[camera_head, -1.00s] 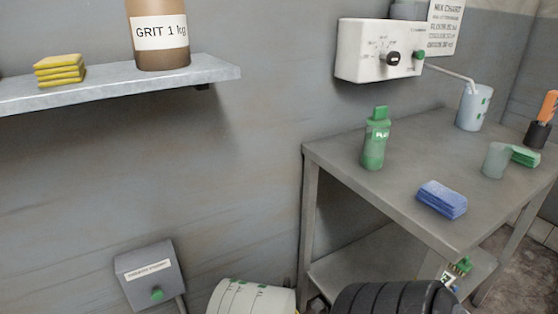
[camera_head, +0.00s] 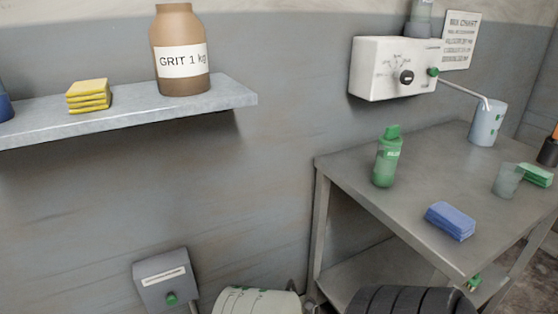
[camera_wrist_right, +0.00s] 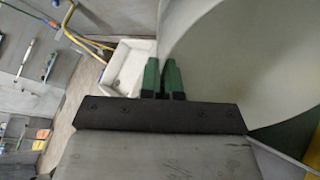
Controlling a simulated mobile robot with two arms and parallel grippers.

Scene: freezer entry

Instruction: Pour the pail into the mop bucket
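A pale pail (camera_head: 255,301) with scale lines and small green marks shows at the bottom edge of the head view, cut off by the frame. In the right wrist view a large pale curved wall (camera_wrist_right: 245,60), which looks like the pail, fills the upper right. My right gripper (camera_wrist_right: 163,80) has its green fingertips close together at the edge of this wall and seems shut on it. The pail's contents are hidden. I cannot pick out a mop bucket for certain. My left gripper is not in view.
A steel table (camera_head: 400,200) at the right carries a green bottle (camera_head: 387,158), blue cloths (camera_head: 450,221) and a cup (camera_head: 507,180). A white basin (camera_wrist_right: 126,68) shows in the wrist view.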

